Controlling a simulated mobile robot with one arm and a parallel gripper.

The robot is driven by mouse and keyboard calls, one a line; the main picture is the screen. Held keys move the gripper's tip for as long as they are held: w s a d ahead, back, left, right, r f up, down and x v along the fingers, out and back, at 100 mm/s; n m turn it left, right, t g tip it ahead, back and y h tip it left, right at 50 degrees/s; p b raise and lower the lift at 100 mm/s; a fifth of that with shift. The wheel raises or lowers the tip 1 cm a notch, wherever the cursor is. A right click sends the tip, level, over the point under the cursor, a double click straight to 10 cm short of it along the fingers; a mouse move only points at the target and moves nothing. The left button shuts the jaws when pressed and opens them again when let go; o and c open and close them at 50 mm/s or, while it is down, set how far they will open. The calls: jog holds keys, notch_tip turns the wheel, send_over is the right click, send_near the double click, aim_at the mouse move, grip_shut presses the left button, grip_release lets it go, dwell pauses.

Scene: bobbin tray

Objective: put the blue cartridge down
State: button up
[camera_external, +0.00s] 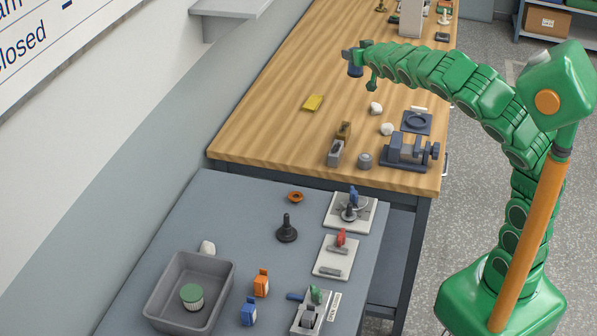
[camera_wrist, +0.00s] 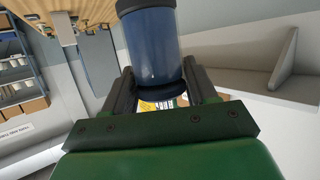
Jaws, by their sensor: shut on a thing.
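The blue cartridge (camera_wrist: 151,45) is a dark blue cylinder with a wider rim at its near end. In the wrist view it sits between the two dark fingers of my gripper (camera_wrist: 160,84), which is shut on it. In the external view my gripper (camera_external: 353,54) is at the far end of the green arm, above the wooden bench (camera_external: 290,85). The cartridge (camera_external: 356,69) shows there as a small dark blue shape hanging just below the fingers. It appears held clear of the bench top.
A grey table (camera_external: 240,220) in front holds a bin (camera_external: 160,300). The bench's left side is bare.

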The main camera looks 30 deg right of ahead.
jog(key=s+a, duration=0.6)
jog(key=a, duration=0.5)
jog(key=s+a+f, duration=0.1)
jog(key=s+a, duration=0.4)
jog(key=a, duration=0.6)
jog(key=s+a, duration=0.6)
jog(key=a, duration=0.6)
jog(key=s+a+r, duration=0.5)
jog(key=s+a, duration=0.4)
jog(key=s, duration=0.3)
notch_tip(320, 180, down, 38)
jog(key=shift+w+a+r, duration=0.1)
jog(key=shift+w+r, duration=0.05)
jog(key=shift+r, duration=0.05)
jog(key=o, duration=1.1)
jog(key=shift+f, duration=0.1)
jog(key=shift+o, duration=0.2)
jog(key=shift+s+r, duration=0.2)
jog(key=d+v, duration=0.1)
jog(key=v, duration=0.6)
jog(key=shift+a, duration=0.5)
